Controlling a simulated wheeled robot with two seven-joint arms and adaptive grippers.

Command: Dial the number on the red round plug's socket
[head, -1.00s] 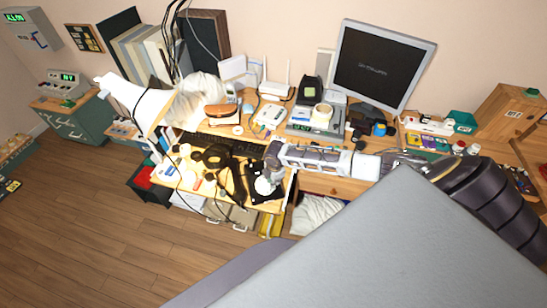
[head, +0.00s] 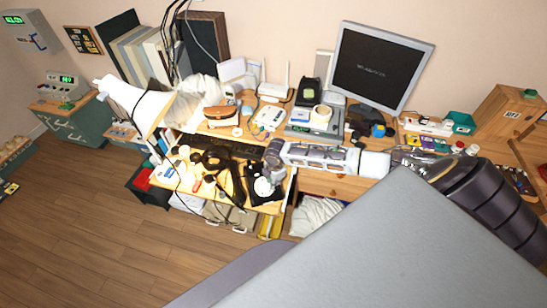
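A black dial phone (head: 262,196) with a pale round dial (head: 263,187) sits at the right end of the low pull-out shelf of the desk. My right arm reaches in from the right. Its dark gripper (head: 272,158) points down just above and behind the dial; I cannot tell whether it touches it, or whether its fingers are open or shut. A small red-orange piece (head: 195,186) lies among dark and white parts on the same shelf. I cannot make out which socket has the red round plug, nor any number. My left gripper is not in view.
A lamp (head: 140,98) stands at the left of the desk. A monitor (head: 378,68) stands at the back right. Several small devices, a beige machine (head: 316,121) and a dark keyboard (head: 218,146) crowd the desk. Open wooden floor (head: 110,230) lies at left.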

